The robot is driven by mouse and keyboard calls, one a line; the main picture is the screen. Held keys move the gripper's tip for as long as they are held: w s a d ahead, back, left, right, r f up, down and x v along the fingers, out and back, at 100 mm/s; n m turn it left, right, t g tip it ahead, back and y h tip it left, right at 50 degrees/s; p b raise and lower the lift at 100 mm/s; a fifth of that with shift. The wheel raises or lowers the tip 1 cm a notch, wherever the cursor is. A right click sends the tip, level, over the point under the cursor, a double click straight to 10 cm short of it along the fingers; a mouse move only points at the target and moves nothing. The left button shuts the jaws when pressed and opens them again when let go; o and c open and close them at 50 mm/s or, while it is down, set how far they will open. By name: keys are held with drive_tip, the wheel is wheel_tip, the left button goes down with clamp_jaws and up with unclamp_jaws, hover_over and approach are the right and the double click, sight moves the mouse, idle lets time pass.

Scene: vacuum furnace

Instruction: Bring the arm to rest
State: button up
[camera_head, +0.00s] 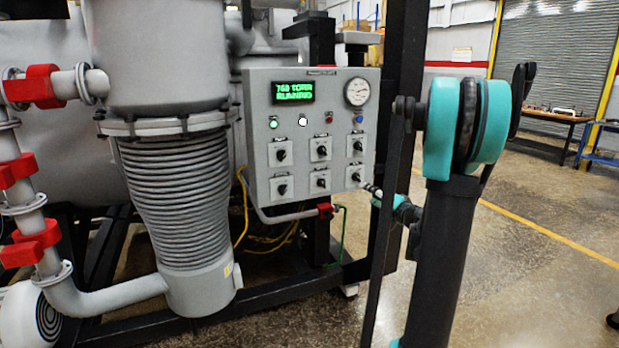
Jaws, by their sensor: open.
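My arm (440,250) stands at the right of the head view, a dark upright link with a large teal joint at its top. A smaller teal wrist part (402,207) shows lower down, behind that link. My gripper (370,188) is small and partly hidden at the end of the wrist, pointing left toward the lower right edge of the grey control panel (258,165). I see nothing held in it. Whether it touches the panel cannot be told. The panel has a green display reading "760 TORR RUNNING", a round gauge, small lights and several black knobs.
A ribbed grey pump body (175,195) and pipes with red clamps (38,85) fill the left. A dark frame post (403,60) stands close to my arm. Open floor (540,235) with a yellow line lies at the right, with a workbench (548,118) beyond.

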drive_tip(key=s+a+f+n+g, duration=0.3)
drive_tip(key=s+a+f+g, duration=0.15)
drive_tip(key=s+a, duration=0.35)
drive_tip(key=s+a+f+n+g, duration=0.2)
drive_tip(key=s+a+f+g, duration=0.1)
drive_tip(key=s+a+f, duration=0.5)
drive_tip(key=s+d+f+n+g+h, duration=0.1)
drive_tip(key=s+d+f+g+h, duration=0.1)
drive_tip(key=s, duration=0.7)
drive_tip(key=s+d+f+n+g+h, duration=0.1)
drive_tip(key=s+d+f+g+h, duration=0.1)
drive_tip(key=s, duration=0.6)
wheel_tip(320, 180, down, 2)
drive_tip(key=shift+s+d+f+h, duration=0.1)
drive_tip(key=shift+s+d+h, duration=0.35)
drive_tip(key=shift+h, duration=0.65)
